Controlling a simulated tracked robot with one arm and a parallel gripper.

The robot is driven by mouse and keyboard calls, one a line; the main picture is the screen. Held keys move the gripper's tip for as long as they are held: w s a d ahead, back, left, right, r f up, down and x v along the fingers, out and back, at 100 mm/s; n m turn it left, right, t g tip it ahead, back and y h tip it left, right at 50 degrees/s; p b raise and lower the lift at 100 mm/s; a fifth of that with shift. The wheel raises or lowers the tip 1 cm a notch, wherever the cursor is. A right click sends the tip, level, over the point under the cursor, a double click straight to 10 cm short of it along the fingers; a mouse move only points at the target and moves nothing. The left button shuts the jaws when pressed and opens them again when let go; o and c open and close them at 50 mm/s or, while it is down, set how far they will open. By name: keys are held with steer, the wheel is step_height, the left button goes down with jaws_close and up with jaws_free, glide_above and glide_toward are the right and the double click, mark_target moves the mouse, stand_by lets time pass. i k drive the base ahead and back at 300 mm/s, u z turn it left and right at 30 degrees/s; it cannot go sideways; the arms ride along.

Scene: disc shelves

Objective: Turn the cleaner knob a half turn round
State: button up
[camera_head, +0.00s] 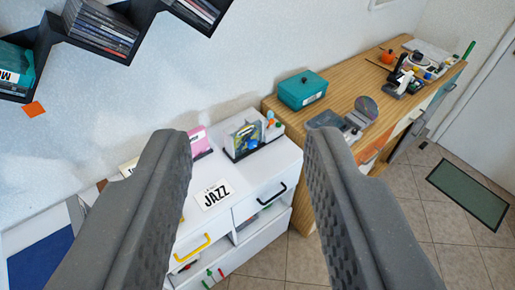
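My gripper (248,140) is open and empty, its two dark grey fingers wide apart in the foreground. A small grey device (350,122) with a round disc-like part (367,108) lies on the wooden desk, beyond and to the right of the right fingertip. It may be the cleaner, but I cannot make out a knob on it. The gripper is well apart from the desk and touches nothing.
The wooden desk (312,117) also bears a teal box (302,90) and cluttered small items at its far end. A white drawer cabinet (240,190) with a JAZZ label (214,195) stands between the fingers. Black wall shelves (45,35) hold discs. Tiled floor (445,230) is open at right.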

mark_target(252, 143)
steer(key=z, duration=0.05)
steer(key=i, duration=1)
steer(key=u, duration=0.05)
